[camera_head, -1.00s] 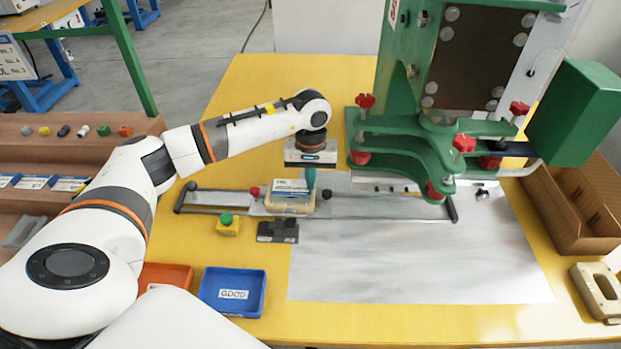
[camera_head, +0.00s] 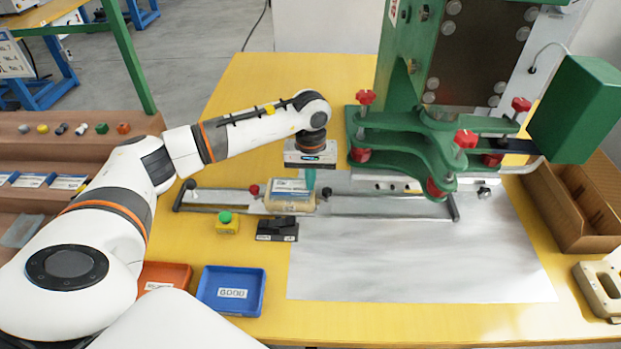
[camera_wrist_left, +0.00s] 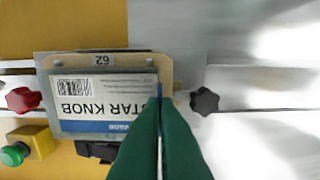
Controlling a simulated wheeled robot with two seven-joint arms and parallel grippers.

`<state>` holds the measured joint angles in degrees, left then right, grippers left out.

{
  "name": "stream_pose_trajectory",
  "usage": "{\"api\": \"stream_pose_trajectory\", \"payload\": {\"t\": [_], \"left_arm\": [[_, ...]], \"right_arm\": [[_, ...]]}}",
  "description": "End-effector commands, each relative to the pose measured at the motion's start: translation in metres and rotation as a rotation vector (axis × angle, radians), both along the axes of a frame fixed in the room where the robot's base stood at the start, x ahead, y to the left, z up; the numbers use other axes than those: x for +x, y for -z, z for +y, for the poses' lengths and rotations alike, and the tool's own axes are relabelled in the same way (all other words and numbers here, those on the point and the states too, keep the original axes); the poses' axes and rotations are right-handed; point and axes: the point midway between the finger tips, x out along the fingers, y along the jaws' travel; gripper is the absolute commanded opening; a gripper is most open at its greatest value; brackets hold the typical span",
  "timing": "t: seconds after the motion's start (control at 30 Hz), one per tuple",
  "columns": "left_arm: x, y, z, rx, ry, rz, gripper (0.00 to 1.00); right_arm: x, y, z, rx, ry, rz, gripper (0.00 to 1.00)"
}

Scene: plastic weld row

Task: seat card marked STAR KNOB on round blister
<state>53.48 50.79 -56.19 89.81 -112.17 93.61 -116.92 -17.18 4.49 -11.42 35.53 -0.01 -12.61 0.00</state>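The card marked STAR KNOB (camera_head: 291,190) lies flat, face up, on the beige nest (camera_head: 289,209) on the slide rail. In the left wrist view the card (camera_wrist_left: 100,100) reads upside down, with a barcode and a blue band. The nest (camera_wrist_left: 168,68) carries a tag "62". My left gripper (camera_head: 310,178) points down at the card's right edge. In the left wrist view its green fingers (camera_wrist_left: 160,112) are together there, with a thin blue strip between the tips, and cover part of the print. The round blister is hidden under the card. My right gripper is out of view.
The green press (camera_head: 430,140) with red knobs stands close right of the gripper. A yellow box with a green button (camera_head: 227,224) and a black block (camera_head: 277,229) sit in front of the rail. A blue GOOD tray (camera_head: 232,290) is nearer. The grey sheet (camera_head: 420,260) is clear.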

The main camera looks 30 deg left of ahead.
Motion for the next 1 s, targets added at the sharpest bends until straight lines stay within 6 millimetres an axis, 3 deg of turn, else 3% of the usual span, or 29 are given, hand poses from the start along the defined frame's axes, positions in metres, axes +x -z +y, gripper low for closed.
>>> {"api": "stream_pose_trajectory", "payload": {"t": [0.4, 0.57, 0.77, 0.9, 1.0], "left_arm": [[0.0001, 0.0029, 0.0002, 0.000, 0.000, 0.000, 0.00], [0.0001, 0.0029, 0.0003, 0.000, 0.000, 0.000, 0.27], [0.0001, 0.0029, 0.0002, 0.000, 0.000, 0.000, 0.27], [0.0000, 0.0030, 0.0001, 0.000, 0.000, 0.000, 0.07], [0.0000, 0.0030, 0.0001, 0.000, 0.000, 0.000, 0.07]], "right_arm": [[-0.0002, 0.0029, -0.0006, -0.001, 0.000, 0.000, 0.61], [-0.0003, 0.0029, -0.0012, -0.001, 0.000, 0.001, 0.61], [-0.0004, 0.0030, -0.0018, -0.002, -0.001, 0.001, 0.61], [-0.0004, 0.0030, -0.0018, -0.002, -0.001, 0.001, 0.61], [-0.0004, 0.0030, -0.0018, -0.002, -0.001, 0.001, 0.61]]}}
